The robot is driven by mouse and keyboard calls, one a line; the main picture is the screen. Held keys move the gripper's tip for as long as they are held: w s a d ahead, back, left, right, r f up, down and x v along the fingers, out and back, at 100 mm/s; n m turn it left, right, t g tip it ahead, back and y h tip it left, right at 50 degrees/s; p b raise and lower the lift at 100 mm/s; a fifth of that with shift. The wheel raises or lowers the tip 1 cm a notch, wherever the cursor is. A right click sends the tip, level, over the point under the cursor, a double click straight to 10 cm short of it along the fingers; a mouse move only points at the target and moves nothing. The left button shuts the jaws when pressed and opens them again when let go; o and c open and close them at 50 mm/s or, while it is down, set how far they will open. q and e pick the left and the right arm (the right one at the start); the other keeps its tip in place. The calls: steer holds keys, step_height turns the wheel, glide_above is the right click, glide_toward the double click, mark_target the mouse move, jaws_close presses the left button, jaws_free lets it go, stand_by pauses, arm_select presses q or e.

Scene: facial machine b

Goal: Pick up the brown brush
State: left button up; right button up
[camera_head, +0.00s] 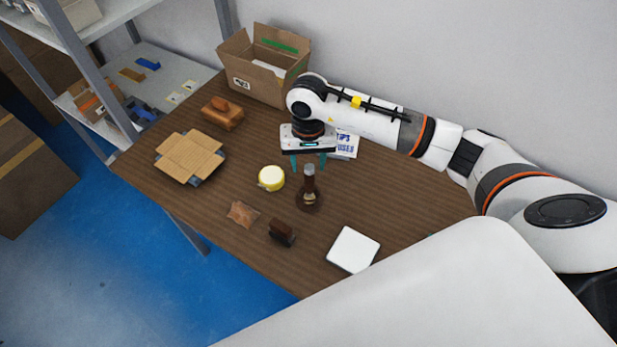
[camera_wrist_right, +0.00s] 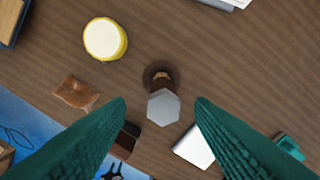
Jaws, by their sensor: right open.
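An upright brown thing with a pale top and a dark round foot, possibly the brush (camera_head: 309,184), stands mid-table. In the right wrist view its grey six-sided top (camera_wrist_right: 163,107) lies between the fingertips. A small dark brown block (camera_head: 282,233) on the front part of the table could also be a brush; I cannot tell which is meant. It is partly hidden by a finger in the wrist view. My right gripper (camera_head: 308,161) is open and empty, pointing down just behind and above the upright thing. My left gripper is out of view.
A yellow-and-white round thing (camera_head: 271,178), a small brown bag (camera_head: 242,214) and a white square box (camera_head: 353,250) lie nearby. Flattened cardboard (camera_head: 190,156), a wooden block (camera_head: 222,113) and an open carton (camera_head: 264,66) are farther off. Shelving stands at left.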

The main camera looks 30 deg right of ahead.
mark_target(309, 177)
steer(key=shift+w+f, duration=0.1)
steer(key=shift+f, duration=0.55)
step_height(309, 177, down, 4)
steer(key=p, duration=0.3)
steer(key=shift+d+f, duration=0.1)
steer(key=shift+f, duration=0.35)
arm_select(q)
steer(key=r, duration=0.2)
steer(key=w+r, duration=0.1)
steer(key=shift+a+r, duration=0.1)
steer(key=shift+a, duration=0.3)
arm_select(e)
jaws_close()
